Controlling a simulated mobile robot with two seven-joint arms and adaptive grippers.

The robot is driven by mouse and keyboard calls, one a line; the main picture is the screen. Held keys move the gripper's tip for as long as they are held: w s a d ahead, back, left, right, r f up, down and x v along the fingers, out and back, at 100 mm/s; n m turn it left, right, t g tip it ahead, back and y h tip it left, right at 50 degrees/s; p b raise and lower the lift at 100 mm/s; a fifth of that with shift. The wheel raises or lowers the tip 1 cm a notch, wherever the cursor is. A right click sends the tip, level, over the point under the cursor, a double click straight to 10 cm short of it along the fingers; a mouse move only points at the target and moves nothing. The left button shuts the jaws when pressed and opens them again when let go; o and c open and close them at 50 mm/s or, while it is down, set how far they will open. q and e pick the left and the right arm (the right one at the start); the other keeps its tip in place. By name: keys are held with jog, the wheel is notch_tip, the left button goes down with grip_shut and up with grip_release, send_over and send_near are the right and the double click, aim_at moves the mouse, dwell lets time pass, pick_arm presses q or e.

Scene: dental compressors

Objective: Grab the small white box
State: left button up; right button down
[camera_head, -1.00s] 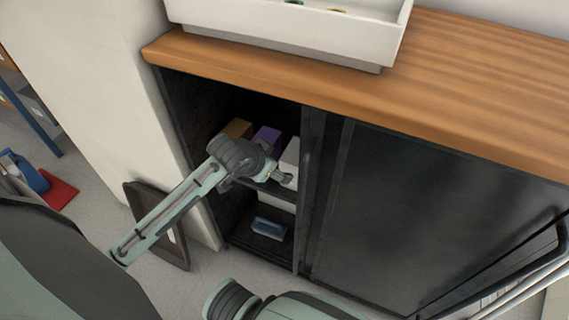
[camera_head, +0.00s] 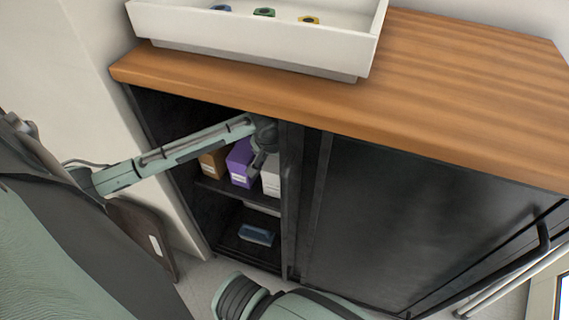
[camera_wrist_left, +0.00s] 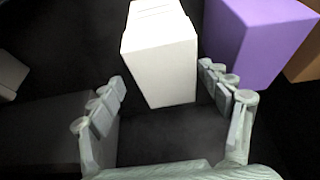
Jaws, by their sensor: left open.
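A small white box (camera_wrist_left: 160,62) stands in the left wrist view, ahead of my left gripper (camera_wrist_left: 162,98). The gripper is open, with one finger to the left of the box and the other to its right, near the purple box. Nothing is clearly held between the fingers. In the head view the white box (camera_head: 271,178) shows partly on the upper shelf of the open cabinet. My left arm reaches into the cabinet there, and its wrist hides part of the boxes. The right gripper is not seen in the head view.
A purple box (camera_head: 240,163) and a brown box (camera_head: 213,163) stand left of the white box on the shelf. A blue item (camera_head: 257,235) lies on the lower shelf. The cabinet's black door (camera_head: 390,230) covers the right side. A white tray (camera_head: 250,42) sits on the wooden top.

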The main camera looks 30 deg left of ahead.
pick_arm(q)
jog(key=x, duration=0.3)
jog(key=s+x, duration=0.1)
jog(key=x, duration=0.1)
jog(key=shift+w+a+f, duration=0.1)
jog(key=shift+a+f, duration=0.25)
jog(key=shift+f, duration=0.1)
jog(key=shift+w+f, duration=0.2)
jog(key=shift+f, duration=0.25)
jog(key=c, duration=1.4)
jog(key=shift+o, duration=0.2)
jog(key=shift+r, duration=0.1)
